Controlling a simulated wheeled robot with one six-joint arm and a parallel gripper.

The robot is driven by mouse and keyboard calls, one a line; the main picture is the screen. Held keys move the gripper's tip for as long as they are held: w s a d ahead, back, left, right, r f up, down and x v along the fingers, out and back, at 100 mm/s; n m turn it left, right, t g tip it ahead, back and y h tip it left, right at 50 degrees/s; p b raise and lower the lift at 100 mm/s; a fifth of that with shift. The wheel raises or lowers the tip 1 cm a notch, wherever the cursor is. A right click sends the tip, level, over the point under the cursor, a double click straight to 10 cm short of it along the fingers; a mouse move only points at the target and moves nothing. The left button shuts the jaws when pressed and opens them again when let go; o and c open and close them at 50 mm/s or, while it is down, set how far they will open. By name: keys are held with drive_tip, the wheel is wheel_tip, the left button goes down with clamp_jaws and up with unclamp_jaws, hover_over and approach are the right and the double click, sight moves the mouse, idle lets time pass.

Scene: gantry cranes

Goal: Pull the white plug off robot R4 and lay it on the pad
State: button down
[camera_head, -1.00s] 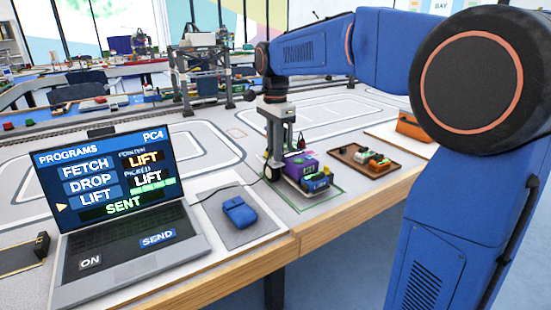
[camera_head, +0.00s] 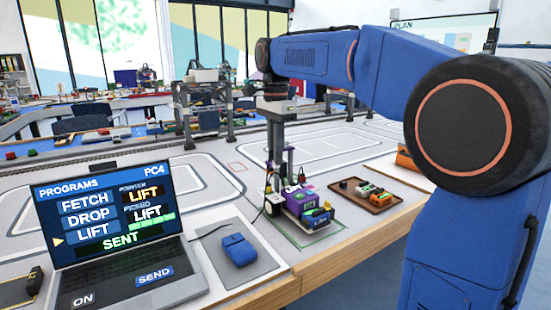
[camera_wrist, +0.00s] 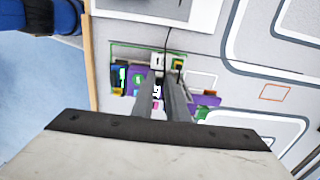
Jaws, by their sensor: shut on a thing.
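Robot R4 (camera_head: 298,201) is a small purple vehicle with green and blue parts, standing in a green outline near the table's front edge. It also shows in the wrist view (camera_wrist: 138,80). My gripper (camera_head: 276,180) points down over its rear side. In the wrist view its fingers (camera_wrist: 168,72) are close together at the white plug (camera_wrist: 157,61), shut on it. A thin dark cable runs up from the plug. Whether the plug is still seated in R4 cannot be told. A grey pad (camera_head: 262,267) lies beside the laptop with a blue mouse (camera_head: 238,249) on it.
The laptop (camera_head: 105,230) stands at the left, showing "SENT" under LIFT. A brown tray (camera_head: 377,202) with small parts is right of R4. An orange box (camera_head: 404,160) is beyond it. The table's front edge is close to R4 and the pad.

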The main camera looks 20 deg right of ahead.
drive_tip(key=shift+a, duration=0.1)
drive_tip(key=w+a, duration=0.2)
drive_tip(key=a, duration=0.6)
drive_tip(key=w+a, duration=0.3)
drive_tip(key=a, duration=0.5)
drive_tip(key=shift+w+a, duration=0.25)
drive_tip(key=shift+a, duration=0.1)
idle(0.6)
drive_tip(key=shift+f, duration=0.1)
drive_tip(key=shift+f, duration=7.5)
drive_tip(key=shift+f, duration=0.55)
drive_tip(key=c, duration=1.7)
unclamp_jaws()
drive_tip(key=shift+o, duration=0.2)
